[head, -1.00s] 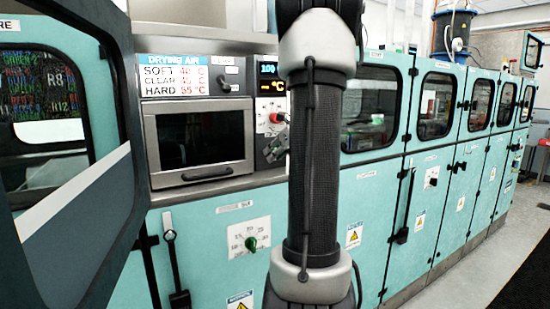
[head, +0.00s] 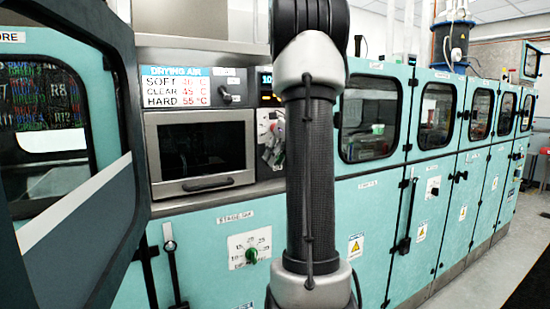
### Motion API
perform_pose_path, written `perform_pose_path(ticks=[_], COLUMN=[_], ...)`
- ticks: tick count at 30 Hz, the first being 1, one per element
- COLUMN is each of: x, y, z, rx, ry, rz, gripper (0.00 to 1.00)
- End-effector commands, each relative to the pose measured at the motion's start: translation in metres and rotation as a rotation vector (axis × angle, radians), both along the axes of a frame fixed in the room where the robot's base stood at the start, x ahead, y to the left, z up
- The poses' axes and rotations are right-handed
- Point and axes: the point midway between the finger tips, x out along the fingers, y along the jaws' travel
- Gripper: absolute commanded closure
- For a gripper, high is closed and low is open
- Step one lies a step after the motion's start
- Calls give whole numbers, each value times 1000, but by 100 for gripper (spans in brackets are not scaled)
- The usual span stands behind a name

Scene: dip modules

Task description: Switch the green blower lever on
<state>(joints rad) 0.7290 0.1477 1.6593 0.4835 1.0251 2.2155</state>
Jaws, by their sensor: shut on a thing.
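The upright link of my own arm fills the middle of the head view and blocks part of the machine. My gripper cannot be made out; it is not clearly seen beside or beyond the link. No green lever marked as the blower is plainly visible. A small green knob (head: 251,256) sits on a white dial plate (head: 239,247) on the lower teal panel, left of my arm. Small grey and pale parts (head: 271,148) show at the arm's left edge, on the control panel right of the oven-like window; I cannot tell what they are.
A dark-framed door (head: 112,195) stands open at the left. The drying window (head: 203,152) has a bar handle below it. Black lever handles (head: 405,215) stand on the teal cabinet fronts (head: 375,210). Grey floor (head: 470,275) is free at the lower right.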

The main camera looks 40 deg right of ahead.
Motion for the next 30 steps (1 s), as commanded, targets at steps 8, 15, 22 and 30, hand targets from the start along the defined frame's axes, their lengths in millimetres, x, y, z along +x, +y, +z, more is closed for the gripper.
perform_pose_path(ticks=[8,15,22,30], x=[1,1,-5,-33], y=[0,0,-1,-6], z=[2,1,10,59], rx=[-3,-2,-3,-5], ry=[-6,-3,-4,-5], rz=[0,1,0,-2], gripper=[57,51,51,51])
